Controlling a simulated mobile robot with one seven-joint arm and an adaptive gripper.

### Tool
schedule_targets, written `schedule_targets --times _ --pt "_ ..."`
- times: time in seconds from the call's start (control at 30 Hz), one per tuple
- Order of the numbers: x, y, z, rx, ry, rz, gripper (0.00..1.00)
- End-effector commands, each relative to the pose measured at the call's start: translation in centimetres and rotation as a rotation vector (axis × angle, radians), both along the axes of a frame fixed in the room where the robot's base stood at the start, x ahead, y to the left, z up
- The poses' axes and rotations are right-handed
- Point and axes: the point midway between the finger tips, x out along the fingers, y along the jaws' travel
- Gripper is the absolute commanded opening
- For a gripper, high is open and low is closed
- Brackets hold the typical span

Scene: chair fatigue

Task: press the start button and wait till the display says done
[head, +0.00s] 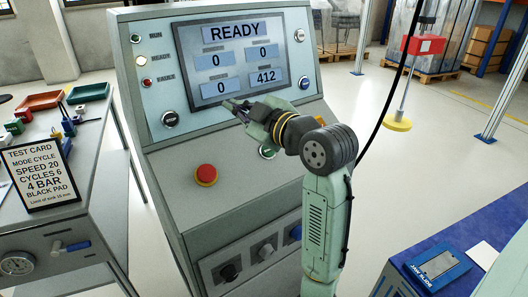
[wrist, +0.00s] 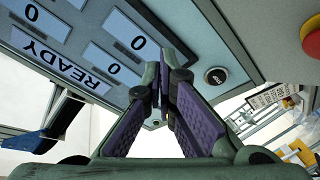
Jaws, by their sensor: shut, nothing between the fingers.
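The control panel's display (head: 232,62) reads READY, with fields showing 0, 0, 0 and 412. It also shows rotated in the wrist view (wrist: 88,50). A green-rimmed button (head: 267,153), perhaps the start button, is mostly hidden behind my gripper; its label cannot be read. My gripper (head: 230,104) is shut and empty, in front of the display's lower edge in the head view. In the wrist view its fingertips (wrist: 160,82) meet, with the panel beyond; contact cannot be told.
A red mushroom button (head: 206,174) sits on the sloping console. Indicator lamps line the panel's left side, and a blue button (head: 304,82) is at its right. A test card (head: 37,174) stands on the left bench.

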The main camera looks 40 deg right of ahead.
Motion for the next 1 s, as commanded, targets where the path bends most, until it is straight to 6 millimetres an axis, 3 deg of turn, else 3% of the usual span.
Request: schedule_targets --times 0.03,0.1,0.2,0.37,0.8,1.0 --pt "-1.6 -2.0 -0.5 -0.010 0.023 -0.028 0.00" --pt "-3.5 -3.9 -1.2 -0.024 0.053 -0.051 0.00" --pt "-5.7 -5.8 -1.9 -0.038 0.086 -0.075 0.00" --pt "-7.6 -7.3 -2.5 -0.051 0.117 -0.092 0.00" --pt "-7.9 -7.5 -2.8 -0.052 0.122 -0.093 0.00" --pt "-7.1 -7.5 -4.2 -0.052 0.122 -0.092 0.00"
